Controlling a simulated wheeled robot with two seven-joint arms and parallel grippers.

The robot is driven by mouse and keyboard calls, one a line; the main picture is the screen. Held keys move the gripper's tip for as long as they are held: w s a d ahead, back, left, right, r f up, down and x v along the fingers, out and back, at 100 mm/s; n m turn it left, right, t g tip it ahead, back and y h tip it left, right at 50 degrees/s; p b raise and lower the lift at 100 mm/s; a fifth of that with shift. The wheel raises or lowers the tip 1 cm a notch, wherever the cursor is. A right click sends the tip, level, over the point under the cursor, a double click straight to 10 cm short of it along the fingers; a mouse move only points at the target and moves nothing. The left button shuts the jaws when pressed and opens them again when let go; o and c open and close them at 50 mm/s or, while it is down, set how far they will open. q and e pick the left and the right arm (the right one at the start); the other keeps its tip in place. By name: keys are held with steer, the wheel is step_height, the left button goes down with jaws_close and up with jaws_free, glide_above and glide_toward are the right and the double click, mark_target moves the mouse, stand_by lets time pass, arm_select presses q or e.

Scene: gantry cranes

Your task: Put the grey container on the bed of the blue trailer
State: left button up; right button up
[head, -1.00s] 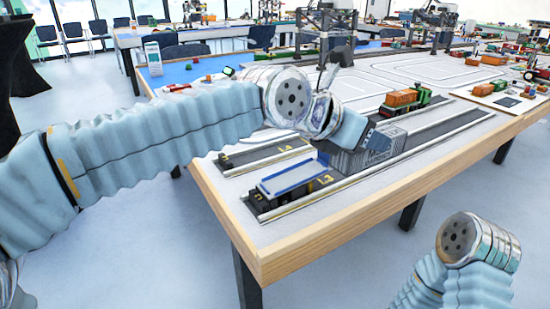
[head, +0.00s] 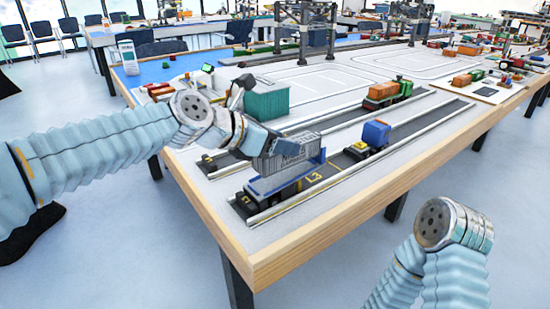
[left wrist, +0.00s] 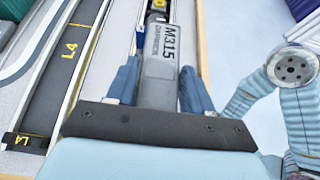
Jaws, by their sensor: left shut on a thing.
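The grey ribbed container (head: 284,161) is in my left gripper (head: 268,146), over the blue trailer (head: 318,158) in the lane marked L3. The trailer's blue bed edges show beyond the container's ends, and most of the bed is hidden under it. I cannot tell whether the container touches the bed or hangs just above it. In the left wrist view the container (left wrist: 160,72), marked M315, sits between the two blue fingers of my left gripper (left wrist: 160,85). My right arm shows at the lower right of the head view, but its gripper is out of view.
A blue truck cab (head: 376,134) stands just beyond the trailer in the same lane. A teal container (head: 268,102) stands behind my left gripper. A green vehicle with an orange load (head: 388,93) is farther back. The wooden table edge (head: 340,213) runs along the near side.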

arm_select(q)
steer(key=f, duration=0.1)
steer(key=f+b, duration=0.1)
steer(key=f, duration=0.2)
steer(key=shift+w+a+f, duration=0.15)
steer(key=shift+w+a, duration=0.15)
steer(key=shift+a, duration=0.1)
steer(key=o, duration=1.1)
steer(key=shift+o, duration=0.2)
steer(key=v, duration=1.2)
